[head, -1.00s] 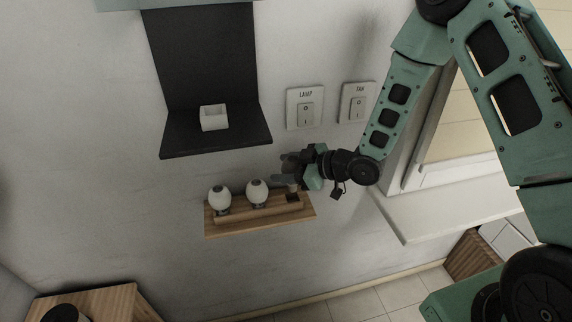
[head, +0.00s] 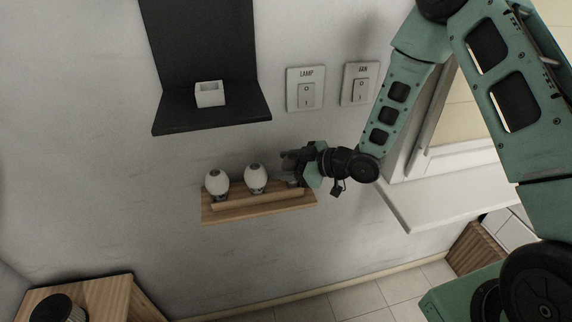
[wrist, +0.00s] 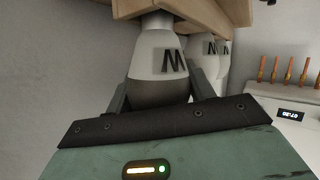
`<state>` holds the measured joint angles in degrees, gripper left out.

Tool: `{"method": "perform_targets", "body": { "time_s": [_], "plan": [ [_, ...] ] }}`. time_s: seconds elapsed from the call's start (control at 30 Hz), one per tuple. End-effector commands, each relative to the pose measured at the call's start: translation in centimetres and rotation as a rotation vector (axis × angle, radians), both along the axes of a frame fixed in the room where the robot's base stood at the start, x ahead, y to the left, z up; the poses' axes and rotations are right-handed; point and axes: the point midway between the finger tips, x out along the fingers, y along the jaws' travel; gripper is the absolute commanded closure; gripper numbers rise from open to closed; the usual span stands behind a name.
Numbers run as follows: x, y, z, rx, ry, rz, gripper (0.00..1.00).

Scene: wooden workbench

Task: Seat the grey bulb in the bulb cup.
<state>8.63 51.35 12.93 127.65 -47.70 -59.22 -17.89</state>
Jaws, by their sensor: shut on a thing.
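In the wrist view my gripper (wrist: 160,92) is shut on a bulb (wrist: 158,60) with a pale body, a darker grey part between the fingers and a black letter mark. The bulb's neck meets the wooden rack (wrist: 190,10). In the head view my gripper (head: 290,168) is at the right end of the wooden rack (head: 258,212) and hides the held bulb there. A small white square cup (head: 209,94), which looks like the bulb cup, stands on the black ledge, up and left of my gripper. It is empty as far as I can see.
Two white bulbs (head: 217,182) (head: 255,177) stand on the rack left of my gripper. The black ledge (head: 220,116) juts from the wall. LAMP (head: 305,88) and FAN (head: 360,84) switches are above my gripper. A window sill (head: 435,195) lies to the right.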

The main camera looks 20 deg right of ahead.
Motion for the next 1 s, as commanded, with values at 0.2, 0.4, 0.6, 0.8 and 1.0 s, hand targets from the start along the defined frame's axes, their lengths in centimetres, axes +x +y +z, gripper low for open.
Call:
{"method": "perform_targets", "body": {
  "time_s": [0.2, 0.4, 0.6, 0.8, 1.0],
  "plan": [
    [0.0, 0.0, -0.2, 0.0, 0.0, 0.0, 0.69],
    [0.0, 0.0, -0.5, 0.0, 0.0, 0.0, 0.69],
    [0.0, 0.0, -0.8, 0.0, 0.0, 0.0, 0.69],
    [0.0, 0.0, -1.0, 0.0, 0.0, 0.0, 0.69],
    [0.0, 0.0, -0.9, 0.0, 0.0, 0.0, 0.21]
  ]
}}
